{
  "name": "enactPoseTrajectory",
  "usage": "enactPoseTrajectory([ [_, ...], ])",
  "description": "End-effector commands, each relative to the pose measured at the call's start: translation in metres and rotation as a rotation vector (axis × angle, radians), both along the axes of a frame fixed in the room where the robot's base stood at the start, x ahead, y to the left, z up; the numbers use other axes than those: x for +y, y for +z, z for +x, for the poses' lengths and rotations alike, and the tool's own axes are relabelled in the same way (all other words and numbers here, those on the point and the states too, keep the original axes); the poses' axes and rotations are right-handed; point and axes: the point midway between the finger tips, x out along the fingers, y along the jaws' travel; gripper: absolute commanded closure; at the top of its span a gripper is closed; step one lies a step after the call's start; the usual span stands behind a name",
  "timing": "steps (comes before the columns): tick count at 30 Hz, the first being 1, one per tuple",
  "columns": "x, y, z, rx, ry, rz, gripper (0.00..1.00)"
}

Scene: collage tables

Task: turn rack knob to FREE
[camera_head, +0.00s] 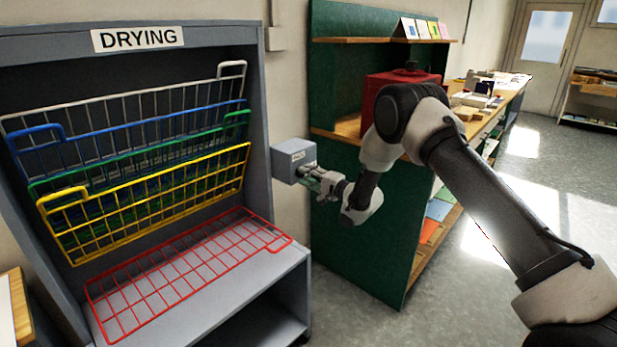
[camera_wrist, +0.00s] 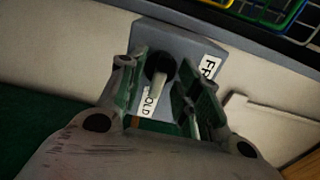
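The rack knob (camera_wrist: 160,68) is a dark round knob with a light pointer bar, on the front of a grey box. The bar points down toward a label partly reading "OLD" (camera_wrist: 147,103); a label starting "FR" (camera_wrist: 209,68) is at the right. The grey box (camera_head: 292,158) sits beside the drying rack in the head view. My gripper (camera_wrist: 163,100) faces the box, with its fingers apart on either side of the knob and gaps visible. In the head view my gripper (camera_head: 316,178) is close to the box and hides the knob.
The grey drying rack (camera_head: 262,120) stands at the left, with blue, green and yellow wire shelves raised and a red one (camera_head: 190,270) lowered. A green cabinet (camera_head: 370,240) stands just right of my gripper. Open floor (camera_head: 560,180) lies farther right.

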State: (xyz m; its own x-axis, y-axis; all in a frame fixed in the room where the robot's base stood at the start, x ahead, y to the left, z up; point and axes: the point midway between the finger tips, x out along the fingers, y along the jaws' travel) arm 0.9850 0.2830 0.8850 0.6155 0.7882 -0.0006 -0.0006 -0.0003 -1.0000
Motion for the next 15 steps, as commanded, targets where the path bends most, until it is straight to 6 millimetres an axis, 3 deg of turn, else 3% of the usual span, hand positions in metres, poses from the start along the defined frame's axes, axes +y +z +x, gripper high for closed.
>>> enactPoseTrajectory([
  [2, -0.0001, 0.0001, -0.0001, 0.0, 0.0, 0.0, 0.7],
  [7, -0.0002, 0.0002, -0.0002, -0.001, 0.0, -0.001, 1.0],
  [15, -0.0004, 0.0001, -0.0002, -0.006, 0.0, -0.005, 1.0],
])
